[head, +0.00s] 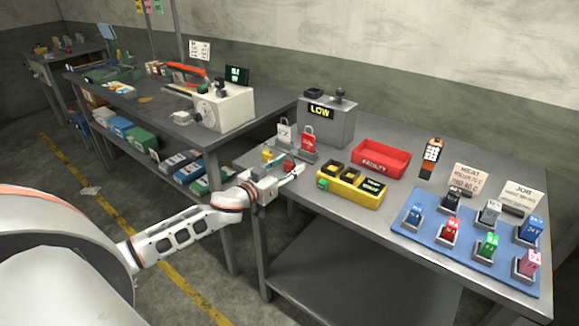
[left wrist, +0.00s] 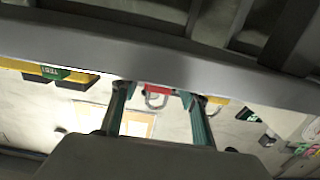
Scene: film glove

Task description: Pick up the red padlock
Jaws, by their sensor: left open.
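My left gripper is open. My right gripper is not in view.
A yellow padlock (head: 267,155) and a grey box reading LOW (head: 327,120) are close by. The bench's front edge is near my arm.

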